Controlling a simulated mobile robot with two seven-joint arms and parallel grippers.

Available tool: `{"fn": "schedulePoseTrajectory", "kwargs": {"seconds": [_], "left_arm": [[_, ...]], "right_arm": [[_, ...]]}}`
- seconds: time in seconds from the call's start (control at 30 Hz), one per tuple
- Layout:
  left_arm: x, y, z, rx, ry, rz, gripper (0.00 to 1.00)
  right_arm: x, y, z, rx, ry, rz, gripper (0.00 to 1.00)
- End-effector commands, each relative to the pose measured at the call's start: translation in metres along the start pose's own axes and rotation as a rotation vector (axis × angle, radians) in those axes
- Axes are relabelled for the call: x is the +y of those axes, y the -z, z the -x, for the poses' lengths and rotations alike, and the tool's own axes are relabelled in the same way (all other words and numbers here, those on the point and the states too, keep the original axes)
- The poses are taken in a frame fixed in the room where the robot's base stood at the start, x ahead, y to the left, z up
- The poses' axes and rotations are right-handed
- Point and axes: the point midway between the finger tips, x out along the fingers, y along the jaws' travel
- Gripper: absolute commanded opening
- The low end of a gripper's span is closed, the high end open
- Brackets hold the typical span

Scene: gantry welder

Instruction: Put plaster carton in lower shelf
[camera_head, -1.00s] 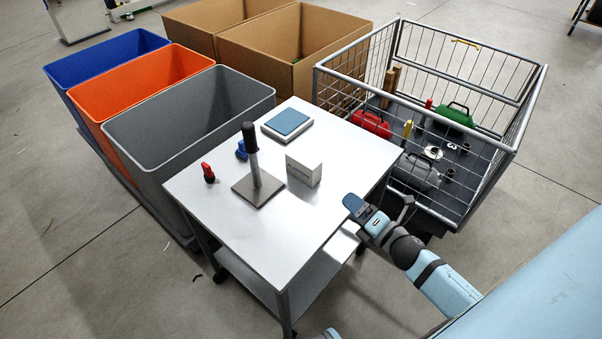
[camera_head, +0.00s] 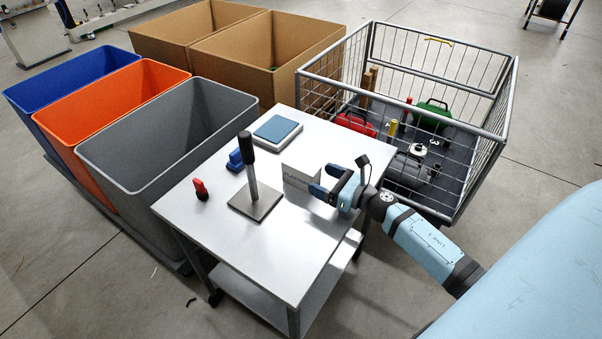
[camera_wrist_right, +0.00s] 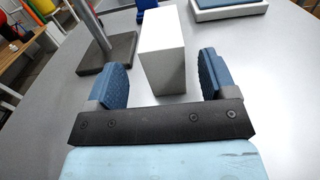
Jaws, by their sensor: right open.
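The plaster carton (camera_head: 297,176) is a small white box standing upright on the table top. In the right wrist view the carton (camera_wrist_right: 163,50) stands just ahead of my right gripper, with its near end about at the fingertips. My right gripper (camera_head: 322,183) is open, its blue fingers on the right of the carton in the head view. In the wrist view the open fingers (camera_wrist_right: 160,78) sit apart on either side, with nothing held. The lower shelf (camera_head: 252,296) of the table shows partly below the front edge. My left gripper is not in view.
On the white table (camera_head: 215,245) are a post on a square base (camera_head: 253,200), a red item (camera_head: 200,190), a blue item (camera_head: 235,160) and a scale-like pad (camera_head: 278,129). A wire cage (camera_head: 490,137) stands behind right; bins (camera_head: 150,135) stand left.

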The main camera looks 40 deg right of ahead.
Motion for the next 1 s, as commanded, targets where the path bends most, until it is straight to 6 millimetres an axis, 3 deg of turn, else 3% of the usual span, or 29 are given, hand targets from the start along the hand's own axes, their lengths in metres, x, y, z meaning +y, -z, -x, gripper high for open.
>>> {"fn": "schedulePoseTrajectory", "kwargs": {"seconds": [0.17,0.5,0.77,0.87,1.0], "left_arm": [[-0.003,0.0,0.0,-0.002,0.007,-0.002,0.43],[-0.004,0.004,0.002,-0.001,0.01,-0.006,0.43],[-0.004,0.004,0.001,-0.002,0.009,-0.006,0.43],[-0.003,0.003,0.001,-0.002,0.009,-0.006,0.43],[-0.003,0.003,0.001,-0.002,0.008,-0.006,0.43]], "right_arm": [[-0.001,-0.003,-0.012,-0.001,0.0,0.002,0.78],[-0.003,-0.01,-0.056,0.0,0.0,0.0,0.78],[-0.003,-0.009,-0.059,0.001,0.0,0.0,0.78],[-0.003,-0.009,-0.059,0.001,0.0,-0.001,0.59],[-0.003,-0.009,-0.059,0.001,0.0,-0.001,0.27]]}}
